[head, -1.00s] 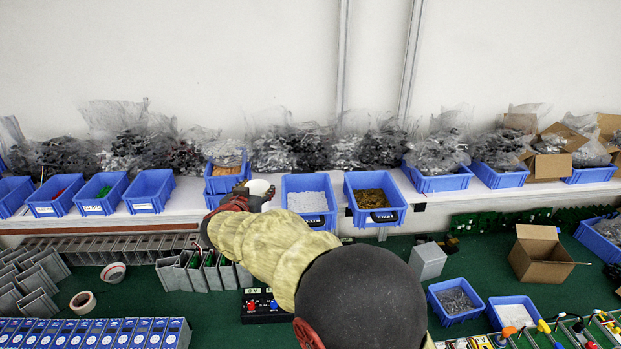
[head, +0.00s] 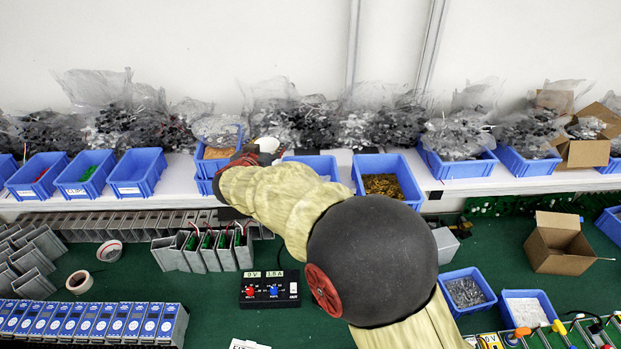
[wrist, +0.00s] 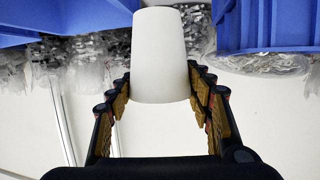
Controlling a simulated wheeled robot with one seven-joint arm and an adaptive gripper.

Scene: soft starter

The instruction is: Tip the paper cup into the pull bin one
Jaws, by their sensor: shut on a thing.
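My gripper (wrist: 160,78) is shut on the white paper cup (wrist: 160,50), with a finger on each side of it. In the wrist view the cup's wider end points to the bottom of the picture; its inside is hidden. In the head view the cup (head: 267,145) shows beyond my arm, above the shelf, between the stacked blue bins at left and a blue bin (head: 318,163) partly hidden by my arm. A blue bin of brass-coloured parts (head: 410,190) stands right of that. No readable label shows which is pull bin one.
More blue bins, such as an empty-looking one (head: 137,173), line the white shelf (head: 440,190). Bags of parts (head: 290,125) crowd behind them against the wall. A power supply (head: 269,290), a tape roll (head: 79,282) and an open carton (head: 560,245) sit on the green bench below.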

